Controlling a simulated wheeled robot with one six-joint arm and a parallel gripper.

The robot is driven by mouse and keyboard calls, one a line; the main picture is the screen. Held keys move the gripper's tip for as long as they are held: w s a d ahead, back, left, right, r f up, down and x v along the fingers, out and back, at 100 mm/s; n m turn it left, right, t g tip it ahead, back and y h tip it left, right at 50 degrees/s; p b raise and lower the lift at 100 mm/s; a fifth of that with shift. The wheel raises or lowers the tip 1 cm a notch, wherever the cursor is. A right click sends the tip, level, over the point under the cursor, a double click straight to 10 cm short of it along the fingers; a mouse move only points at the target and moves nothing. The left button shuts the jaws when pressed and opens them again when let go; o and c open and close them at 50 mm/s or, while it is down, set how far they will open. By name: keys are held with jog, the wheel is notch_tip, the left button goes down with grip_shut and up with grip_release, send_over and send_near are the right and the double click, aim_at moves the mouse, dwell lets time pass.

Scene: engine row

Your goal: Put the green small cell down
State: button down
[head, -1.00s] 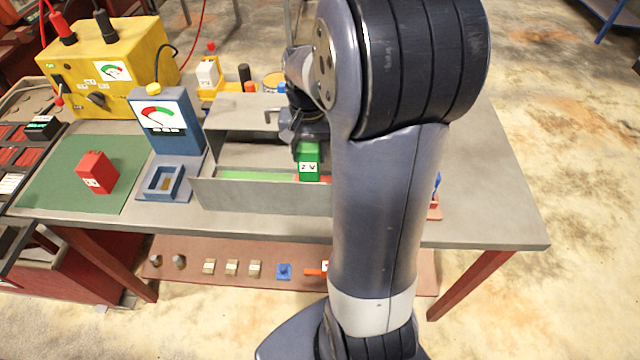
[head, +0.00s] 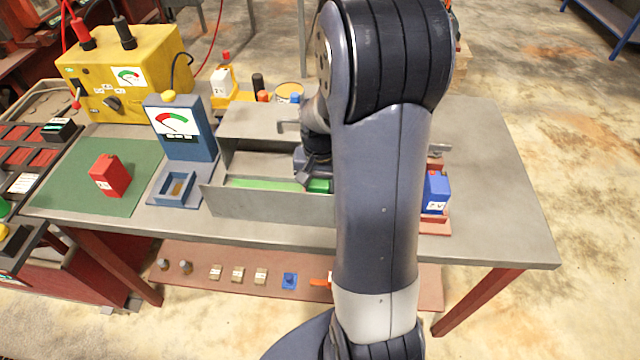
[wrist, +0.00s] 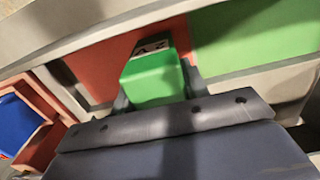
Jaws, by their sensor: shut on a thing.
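The green small cell (head: 319,186) is low inside the grey open box (head: 262,206) in the head view, partly hidden by my arm and the box's front wall. In the wrist view the green cell (wrist: 153,80) sits between the fingers of my gripper (wrist: 157,88), which is shut on it. Behind it is the red floor section (wrist: 100,62) of the box; the green floor section (wrist: 255,35) is to the right. I cannot tell whether the cell touches the floor. My gripper (head: 316,176) is mostly hidden in the head view.
A blue cell (head: 436,192) stands on a red holder right of my arm. A blue meter (head: 181,130) with a small socket tray stands left of the box. A red cell (head: 110,175) is on the green mat (head: 65,195). The table's right end is clear.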

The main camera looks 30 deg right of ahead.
jog(key=c, duration=0.8)
grip_release()
jog(key=shift+f, duration=0.1)
notch_tip(320, 180, up, 12)
jog(key=shift+r, duration=0.2)
